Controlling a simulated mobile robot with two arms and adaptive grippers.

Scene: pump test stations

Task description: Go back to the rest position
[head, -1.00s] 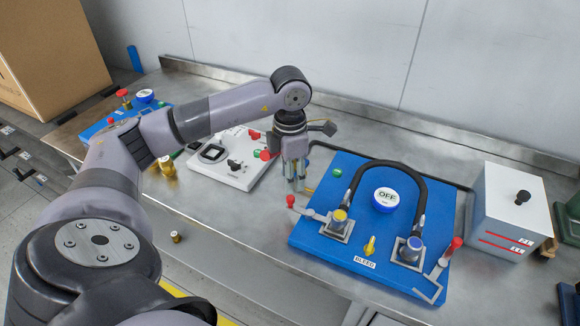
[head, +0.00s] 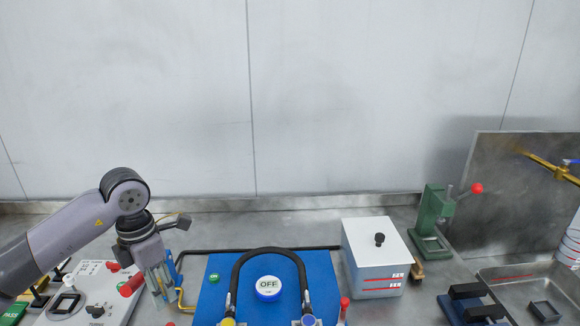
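My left gripper (head: 163,285) hangs pointing down at the left of the head view, over the gap between the white control panel (head: 115,302) and the blue pump board (head: 212,292). Its fingers look slim and close together; whether they are open or shut is not clear, and I see nothing held in them. The blue board carries a black hose (head: 271,253) arched over a round gauge marked OFF (head: 268,287). The lower part of the board is cut off by the picture edge. My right gripper is not in view.
A white box with a black knob (head: 372,262) stands right of the board. Farther right are a green press with a red ball handle (head: 430,215), a dark fixture (head: 468,300) and a metal sink tray (head: 515,272). A grey wall closes off the back.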

